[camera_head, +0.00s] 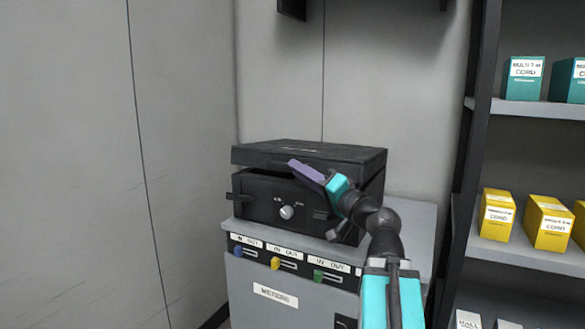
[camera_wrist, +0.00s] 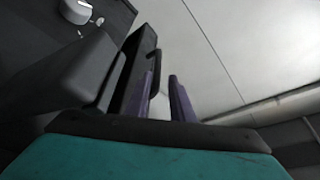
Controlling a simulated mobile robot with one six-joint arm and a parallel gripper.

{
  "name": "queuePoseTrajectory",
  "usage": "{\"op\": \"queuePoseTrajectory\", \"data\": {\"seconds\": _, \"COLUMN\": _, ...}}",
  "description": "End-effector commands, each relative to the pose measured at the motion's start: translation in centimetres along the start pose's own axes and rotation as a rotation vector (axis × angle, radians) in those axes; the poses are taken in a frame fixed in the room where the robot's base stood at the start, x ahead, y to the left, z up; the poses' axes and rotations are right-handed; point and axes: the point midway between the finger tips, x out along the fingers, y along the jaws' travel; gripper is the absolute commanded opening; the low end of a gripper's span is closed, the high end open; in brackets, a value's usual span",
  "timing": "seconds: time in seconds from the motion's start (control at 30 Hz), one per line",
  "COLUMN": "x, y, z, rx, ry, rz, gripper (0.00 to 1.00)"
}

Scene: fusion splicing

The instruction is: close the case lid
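The black case (camera_head: 262,200) stands on a grey cabinet, with a round light knob (camera_head: 287,212) on its front. Its black lid (camera_head: 340,152) lies almost flat over it, with a narrow dark gap between lid and body at the front. My gripper (camera_head: 299,167) is at the lid's front edge, its purple fingers pointing left along it. Whether they touch the lid is not clear. In the wrist view, the two purple fingers (camera_wrist: 162,76) stand apart with pale wall showing between them. A dark edge of the case (camera_wrist: 135,75) is close beside the left finger.
The grey cabinet (camera_head: 262,293) has blue, yellow and green switches on its front. A dark-framed shelf (camera_head: 535,109) with teal and yellow boxes stands at the right. Grey walls close in behind and left of the case. A dark bracket (camera_head: 292,8) hangs above.

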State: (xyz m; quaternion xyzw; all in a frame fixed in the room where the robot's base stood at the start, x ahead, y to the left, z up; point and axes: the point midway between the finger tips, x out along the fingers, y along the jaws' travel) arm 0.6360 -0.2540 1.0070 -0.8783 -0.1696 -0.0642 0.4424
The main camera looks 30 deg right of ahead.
Motion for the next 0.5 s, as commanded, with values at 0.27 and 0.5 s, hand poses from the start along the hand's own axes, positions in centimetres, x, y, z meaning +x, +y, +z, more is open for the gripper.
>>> {"op": "queuePoseTrajectory", "data": {"seconds": 0.27, "x": -2.2, "y": 0.2, "z": 0.0, "rx": -0.002, "ry": 0.005, "rz": -0.002, "gripper": 0.18}}
{"op": "queuePoseTrajectory", "data": {"seconds": 0.5, "x": -3.6, "y": 0.2, "z": 0.1, "rx": -0.002, "ry": 0.004, "rz": -0.001, "gripper": 0.18}}
